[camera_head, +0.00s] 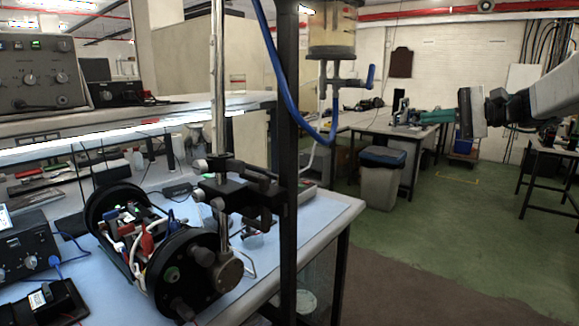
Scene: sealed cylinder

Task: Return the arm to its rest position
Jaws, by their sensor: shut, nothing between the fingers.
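My arm reaches in from the right edge at upper right. My gripper (426,117), with teal fingers, points left in mid-air and looks shut and empty. It touches nothing that I can see. A black open-framed cylinder (205,283) with coloured wires and round end plates lies on the blue-topped bench (318,212) at lower left, well apart from my gripper. A clear cylindrical vessel (332,40) with a metal valve hangs at top centre, left of my gripper.
A dark upright post (288,170) and a blue hose (277,68) stand between the bench and the room. Behind are a grey bin (381,185) and a far table. A small table (550,165) stands at right. The green floor (440,225) is mostly open.

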